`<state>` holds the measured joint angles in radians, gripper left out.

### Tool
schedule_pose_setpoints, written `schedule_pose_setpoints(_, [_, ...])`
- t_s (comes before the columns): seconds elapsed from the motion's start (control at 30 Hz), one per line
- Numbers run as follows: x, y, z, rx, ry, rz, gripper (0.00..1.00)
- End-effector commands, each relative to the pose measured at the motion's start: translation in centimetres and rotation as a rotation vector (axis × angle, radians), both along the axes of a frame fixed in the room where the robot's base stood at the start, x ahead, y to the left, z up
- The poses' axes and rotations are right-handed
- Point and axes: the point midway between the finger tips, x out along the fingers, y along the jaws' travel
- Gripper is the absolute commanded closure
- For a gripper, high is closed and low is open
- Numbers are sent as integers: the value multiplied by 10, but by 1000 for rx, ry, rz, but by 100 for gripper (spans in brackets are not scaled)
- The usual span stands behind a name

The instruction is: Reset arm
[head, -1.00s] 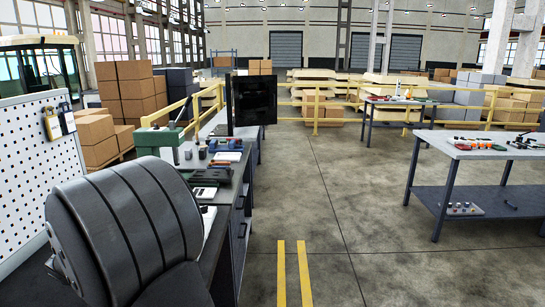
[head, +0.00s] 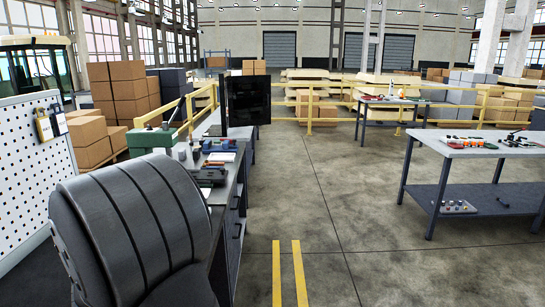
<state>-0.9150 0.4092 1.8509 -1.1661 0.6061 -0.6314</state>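My gripper is not in view, and I see no fingertips anywhere in the head view. A large dark grey rounded shape (head: 135,235) with grooves fills the lower left. I cannot tell for sure whether it is part of my own arm. It hides part of the near workbench and of the floor behind it.
A workbench (head: 232,185) with a green vise (head: 150,139), tools and a dark monitor (head: 248,100) stands left of centre. A white pegboard (head: 35,165) is at the far left. A table (head: 485,150) with small items stands right. The concrete floor (head: 370,235) between is clear.

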Motion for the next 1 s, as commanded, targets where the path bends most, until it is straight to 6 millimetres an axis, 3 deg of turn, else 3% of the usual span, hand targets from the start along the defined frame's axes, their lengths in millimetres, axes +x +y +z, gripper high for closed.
schedule_pose_setpoints(0.07, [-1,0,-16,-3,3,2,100])
schedule_pose_setpoints(0.23, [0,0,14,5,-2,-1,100])
schedule_pose_setpoints(0.3, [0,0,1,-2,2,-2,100])
schedule_pose_setpoints(0.5, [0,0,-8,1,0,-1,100])
schedule_pose_setpoints(0.83, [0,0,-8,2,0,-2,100])
schedule_pose_setpoints(1.0, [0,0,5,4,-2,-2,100])
